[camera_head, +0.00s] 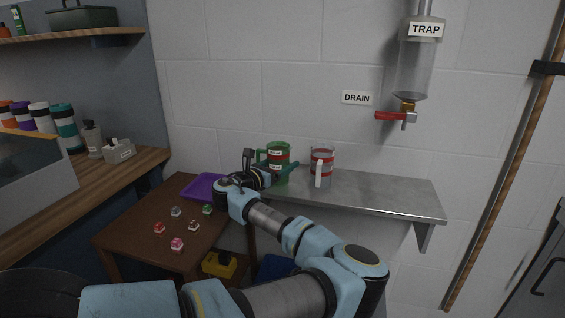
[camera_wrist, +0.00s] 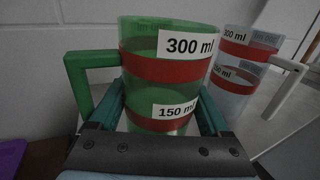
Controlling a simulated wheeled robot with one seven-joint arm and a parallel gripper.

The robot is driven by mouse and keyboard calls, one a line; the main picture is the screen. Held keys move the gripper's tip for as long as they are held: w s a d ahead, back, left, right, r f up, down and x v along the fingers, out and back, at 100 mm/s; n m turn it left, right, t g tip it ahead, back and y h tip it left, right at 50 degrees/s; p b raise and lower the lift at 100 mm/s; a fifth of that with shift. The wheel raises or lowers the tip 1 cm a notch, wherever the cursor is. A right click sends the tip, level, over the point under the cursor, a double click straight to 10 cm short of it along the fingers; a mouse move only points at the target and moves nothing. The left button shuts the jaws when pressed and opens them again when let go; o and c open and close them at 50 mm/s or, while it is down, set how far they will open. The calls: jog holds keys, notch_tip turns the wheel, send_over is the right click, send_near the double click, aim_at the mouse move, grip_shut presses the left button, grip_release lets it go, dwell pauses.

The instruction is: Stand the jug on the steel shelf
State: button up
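A green see-through jug (camera_head: 278,164) with red bands and a green handle is upright at the left end of the steel shelf (camera_head: 385,192). In the wrist view the jug (camera_wrist: 165,75) fills the middle, with 300 ml and 150 ml labels and its handle to the left. My gripper (camera_wrist: 163,105) has one teal finger on each side of the jug, seemingly against its walls. In the head view my gripper (camera_head: 277,169) reaches in from the left. I cannot tell whether the jug's base touches the shelf.
A clear jug (camera_head: 321,166) with red bands and a white handle stands on the shelf just right of the green one. The shelf's right part is bare. A brown table (camera_head: 130,232) with small coloured pieces and a purple tray (camera_head: 203,187) is at left.

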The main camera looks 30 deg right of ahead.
jog(key=shift+o, duration=1.3)
